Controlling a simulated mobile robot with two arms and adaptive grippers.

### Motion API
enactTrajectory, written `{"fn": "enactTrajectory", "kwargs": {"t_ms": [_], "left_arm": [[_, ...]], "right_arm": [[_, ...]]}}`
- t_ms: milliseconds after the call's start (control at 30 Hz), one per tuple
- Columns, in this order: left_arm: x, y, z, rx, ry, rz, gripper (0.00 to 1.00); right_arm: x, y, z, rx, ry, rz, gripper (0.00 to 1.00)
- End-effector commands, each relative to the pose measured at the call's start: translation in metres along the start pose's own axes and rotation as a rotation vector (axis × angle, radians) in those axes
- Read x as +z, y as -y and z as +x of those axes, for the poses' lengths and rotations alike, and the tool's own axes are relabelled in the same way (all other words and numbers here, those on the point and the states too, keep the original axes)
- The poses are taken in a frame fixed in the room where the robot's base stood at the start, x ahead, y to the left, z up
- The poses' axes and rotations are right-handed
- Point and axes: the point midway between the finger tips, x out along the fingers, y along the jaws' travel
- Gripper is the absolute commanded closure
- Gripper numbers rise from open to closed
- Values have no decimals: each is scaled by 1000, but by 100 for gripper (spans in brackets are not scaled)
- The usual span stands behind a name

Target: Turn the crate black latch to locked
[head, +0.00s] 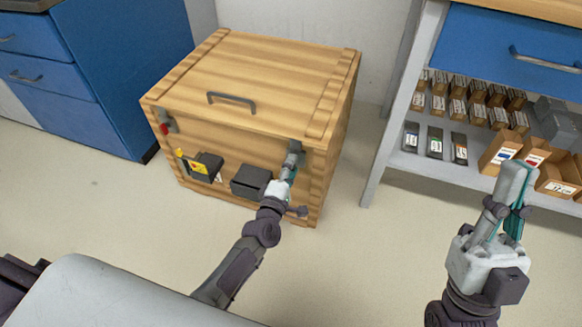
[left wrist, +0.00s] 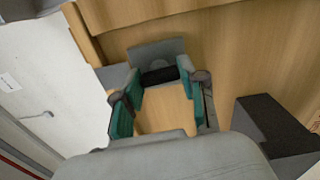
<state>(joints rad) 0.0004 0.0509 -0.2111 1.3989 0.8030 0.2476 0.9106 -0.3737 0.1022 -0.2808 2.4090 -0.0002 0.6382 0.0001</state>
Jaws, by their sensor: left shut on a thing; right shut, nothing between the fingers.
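The wooden crate (head: 262,82) stands on the floor, lid down, with a grey handle (head: 232,99) on top. The black latch (left wrist: 159,76) shows in the left wrist view as a short dark bar on a grey plate (left wrist: 155,50). My left gripper (head: 290,165) is at the crate's upper right front corner, shut on the black latch; its fingers also show in the left wrist view (left wrist: 158,95). In the head view the gripper hides most of this latch. A red latch (head: 164,128) sits at the front's upper left. My right gripper (head: 515,190) is shut and empty, away from the crate.
Dark boxes (head: 250,181) stick out from the crate front beside my left gripper, one (head: 207,165) next to a yellow label. A blue cabinet (head: 120,75) stands left. A shelf unit (head: 400,165) with small boxes stands right, behind my right gripper. The floor between is clear.

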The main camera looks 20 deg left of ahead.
Motion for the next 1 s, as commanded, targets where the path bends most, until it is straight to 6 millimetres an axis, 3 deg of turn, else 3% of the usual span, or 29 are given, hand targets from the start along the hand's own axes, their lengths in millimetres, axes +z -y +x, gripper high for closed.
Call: {"fn": "enactTrajectory", "kwargs": {"t_ms": [33,167,567,1000], "left_arm": [[1,1,-1,-3,2,-1,55],[1,1,-1,-3,1,-1,34],[0,1,-7,-2,0,-1,33],[0,2,-92,-4,1,0,33]], "right_arm": [[0,0,0,0,-1,0,100],[0,0,0,0,-2,0,100],[1,0,-1,1,3,1,100],[0,0,0,0,0,1,100]]}}
